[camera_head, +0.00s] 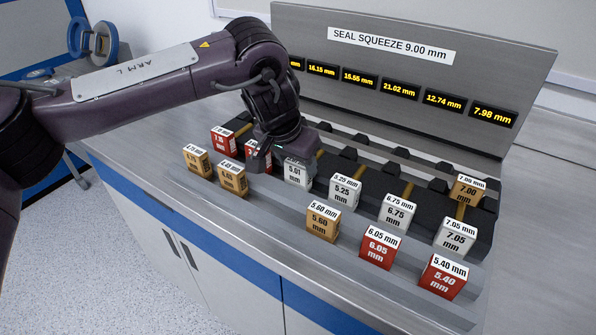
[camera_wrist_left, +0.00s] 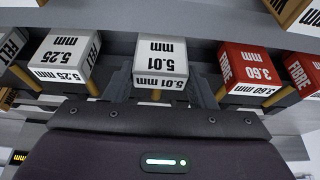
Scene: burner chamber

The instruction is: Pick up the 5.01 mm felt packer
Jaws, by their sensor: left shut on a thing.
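The 5.01 mm felt packer (camera_head: 297,175) is a white block with black lettering, in the row of packers on the rack. My left gripper (camera_head: 284,155) is over it from above and partly hides it. In the left wrist view the packer (camera_wrist_left: 160,62) sits between the two fingers of my left gripper (camera_wrist_left: 160,84), which are shut on it. I cannot tell whether it is lifted off its place. My right gripper is not in view.
The white 5.25 mm packer (camera_head: 345,191) stands close to the right, and a red packer (camera_wrist_left: 250,70) marked 3.60 is close on the other side. Tan 5.60 (camera_head: 323,222) and red 6.05 (camera_head: 380,249) packers stand in front. A display panel (camera_head: 400,65) rises behind.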

